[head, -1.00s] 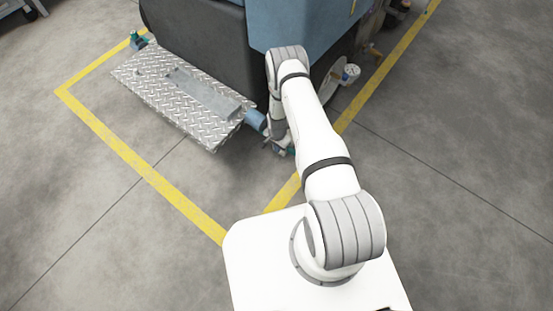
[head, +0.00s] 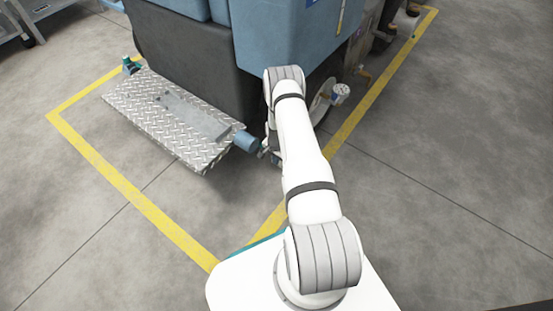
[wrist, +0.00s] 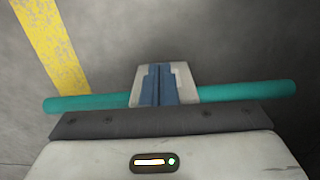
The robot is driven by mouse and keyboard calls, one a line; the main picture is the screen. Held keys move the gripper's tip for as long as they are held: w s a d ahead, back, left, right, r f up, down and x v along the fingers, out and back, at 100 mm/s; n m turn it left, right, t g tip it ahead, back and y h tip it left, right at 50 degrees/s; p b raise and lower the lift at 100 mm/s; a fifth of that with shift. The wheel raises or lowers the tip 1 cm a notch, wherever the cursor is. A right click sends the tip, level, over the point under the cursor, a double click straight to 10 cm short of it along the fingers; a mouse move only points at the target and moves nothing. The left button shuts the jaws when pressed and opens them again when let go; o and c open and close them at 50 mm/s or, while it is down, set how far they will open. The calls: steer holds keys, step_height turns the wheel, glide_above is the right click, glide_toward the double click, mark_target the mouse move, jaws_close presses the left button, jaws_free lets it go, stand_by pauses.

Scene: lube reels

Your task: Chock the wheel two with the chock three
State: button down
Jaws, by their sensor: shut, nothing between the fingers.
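My gripper (wrist: 156,85) is shut and empty, its blue-padded fingers together above bare floor in the wrist view. In the head view it is mostly hidden behind my arm, low beside the blue machine (head: 285,40). A wheel with a pale rim (head: 322,100) shows partly under the machine, just right of my forearm. I cannot tell whether it is wheel two. A teal bar (wrist: 240,91) runs crosswise past both sides of the fingers in the wrist view; I cannot tell what it belongs to. No chock can be made out in either view.
A diamond-plate step (head: 165,120) with a blue cylinder (head: 246,141) at its corner juts out left of my gripper. Yellow floor lines (head: 130,190) surround the machine. A round gauge-like part (head: 340,91) sits by the wheel. Floor at right is clear.

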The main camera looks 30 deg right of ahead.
steer(key=a, duration=0.1)
steer(key=s+a, duration=0.1)
steer(key=a+p, duration=0.1)
steer(key=shift+s+a+r, duration=0.3)
steer(key=shift+s+r, duration=0.05)
steer(key=shift+r, duration=0.05)
step_height(320, 180, up, 9)
steer(key=p, duration=0.3)
steer(key=shift+p, duration=0.4)
steer(key=shift+d+r, duration=0.1)
steer(key=shift+r, duration=0.05)
